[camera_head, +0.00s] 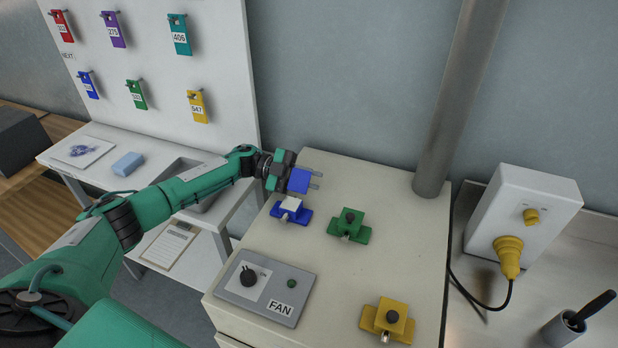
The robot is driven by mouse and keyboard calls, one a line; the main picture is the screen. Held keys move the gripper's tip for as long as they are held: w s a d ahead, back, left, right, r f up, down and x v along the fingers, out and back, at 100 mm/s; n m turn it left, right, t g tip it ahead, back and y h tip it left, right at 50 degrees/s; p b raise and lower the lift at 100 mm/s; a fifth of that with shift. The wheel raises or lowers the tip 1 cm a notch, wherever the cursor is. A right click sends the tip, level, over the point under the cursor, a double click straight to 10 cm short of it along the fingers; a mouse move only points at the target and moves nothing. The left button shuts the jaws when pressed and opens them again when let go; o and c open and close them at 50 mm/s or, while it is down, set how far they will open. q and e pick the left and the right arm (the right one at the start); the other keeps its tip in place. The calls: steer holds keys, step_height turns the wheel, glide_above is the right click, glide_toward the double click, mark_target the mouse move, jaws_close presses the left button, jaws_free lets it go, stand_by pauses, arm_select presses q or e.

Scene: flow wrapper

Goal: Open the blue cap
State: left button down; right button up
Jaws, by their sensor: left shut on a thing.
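My left gripper (316,180) reaches in from the left, level with the back part of the cream cabinet top. It is shut on the blue cap (299,180), a small blue block between its fingers. Just below it in the picture sits the blue base (279,211) with a bare white block (291,203) on top and a small metal piece at its front. The cap looks apart from the base; whether any hinge links them cannot be seen. My right gripper is not in view.
On the cream cabinet (335,270) are a green latch (350,226), a yellow latch (388,320) and a FAN control panel (264,291). A grey pipe (455,95) rises behind. Numbered tags hang on a white board (150,65). A white box with yellow plug (509,257) stands right.

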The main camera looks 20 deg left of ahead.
arm_select(q)
steer(key=shift+w+f+n, duration=0.1)
steer(key=shift+f+n, duration=0.15)
steer(key=shift+n, duration=0.45)
steer(key=c, duration=1.3)
jaws_free()
steer(key=shift+f, duration=0.1)
steer(key=shift+a, duration=0.35)
steer(key=shift+s+a+b, duration=0.2)
steer(key=shift+a+b, duration=0.9)
steer(key=shift+a, duration=1.75)
steer(key=shift+s+a+b, duration=0.15)
steer(key=shift+a+b, duration=0.95)
steer(key=shift+a, duration=1.7)
